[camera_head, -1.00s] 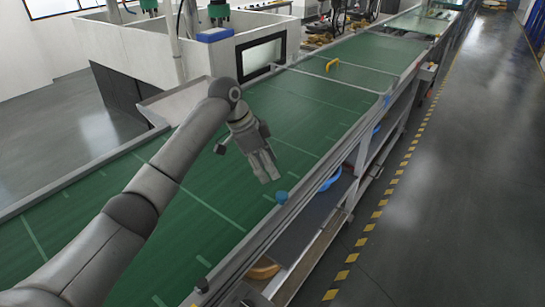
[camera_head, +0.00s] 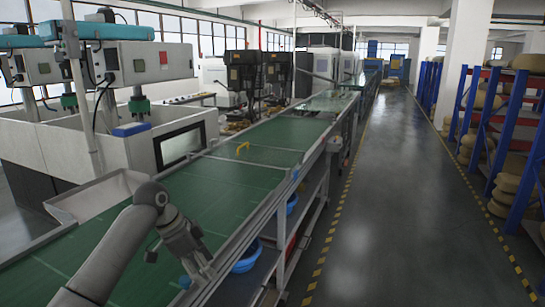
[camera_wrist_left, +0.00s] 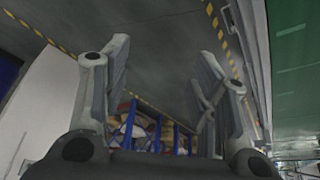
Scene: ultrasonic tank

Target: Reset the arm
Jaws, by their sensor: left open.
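My left arm comes in from the lower left of the head view, over the green conveyor. My left gripper (camera_head: 197,262) hangs near the conveyor's right edge, with its fingers pointing down. In the left wrist view the two fingers (camera_wrist_left: 165,58) stand wide apart with nothing between them. Floor with yellow-black tape shows beyond them. My right gripper is in neither view.
The green conveyor (camera_head: 130,235) runs away up the middle, with a yellow handle-like part (camera_head: 242,148) on it. Blue basins (camera_head: 246,258) sit under its right side. A white machine (camera_head: 185,140) stands left, racks (camera_head: 510,140) right. The aisle (camera_head: 405,190) is clear.

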